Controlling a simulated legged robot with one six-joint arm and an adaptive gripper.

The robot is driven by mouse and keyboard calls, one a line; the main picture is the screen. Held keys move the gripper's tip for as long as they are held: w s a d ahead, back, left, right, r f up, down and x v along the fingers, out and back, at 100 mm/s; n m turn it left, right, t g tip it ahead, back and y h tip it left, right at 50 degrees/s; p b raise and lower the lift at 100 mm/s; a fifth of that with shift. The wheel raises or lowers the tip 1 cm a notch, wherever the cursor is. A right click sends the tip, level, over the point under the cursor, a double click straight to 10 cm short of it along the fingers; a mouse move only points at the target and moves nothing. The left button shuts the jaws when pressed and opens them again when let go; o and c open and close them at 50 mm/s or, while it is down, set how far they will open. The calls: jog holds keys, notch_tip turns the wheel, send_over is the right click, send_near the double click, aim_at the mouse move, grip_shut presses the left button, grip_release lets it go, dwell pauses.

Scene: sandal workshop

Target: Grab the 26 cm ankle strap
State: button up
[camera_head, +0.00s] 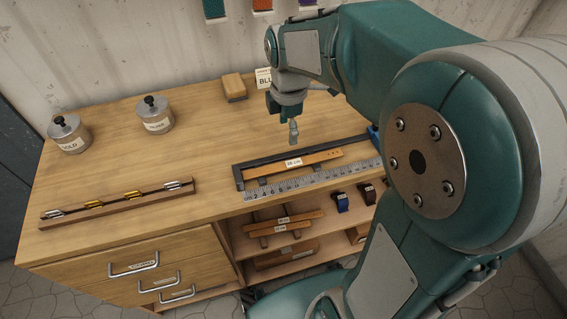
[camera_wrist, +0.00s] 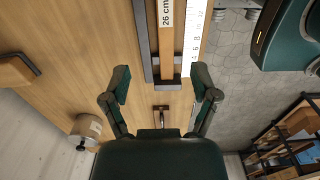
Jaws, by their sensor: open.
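The 26 cm ankle strap (camera_head: 322,156) is a tan strip with a white "26 cm" label. It lies in a dark measuring frame (camera_head: 239,177) beside a steel ruler (camera_head: 300,183) near the bench's front edge. In the wrist view the strap (camera_wrist: 167,42) runs down from the top edge, with its labelled part at the top. My gripper (camera_head: 293,132) hangs above and behind the frame in the head view. In the wrist view my gripper (camera_wrist: 161,76) has its two fingers spread wide and nothing between them; the strap's near end lies beyond the fingertips.
Two lidded metal jars (camera_head: 69,133) (camera_head: 154,114) stand at the back left. A wooden block (camera_head: 234,87) sits at the back. A wooden rack (camera_head: 118,204) holds metal pieces at the front left. More straps (camera_head: 284,221) lie on the shelf below. The bench's middle is clear.

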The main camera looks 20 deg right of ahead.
send_over(294, 162)
jog(key=f, duration=0.5)
jog(key=shift+w, duration=0.25)
jog(key=f, duration=0.5)
jog(key=shift+s+a, duration=0.3)
jog(key=shift+s, duration=0.05)
jog(key=shift+d+f, duration=0.2)
jog(key=shift+f, duration=0.1)
jog(key=shift+d, duration=0.15)
jog(key=shift+c, duration=0.6)
jog(key=c, duration=0.9)
jog(key=shift+r, duration=0.1)
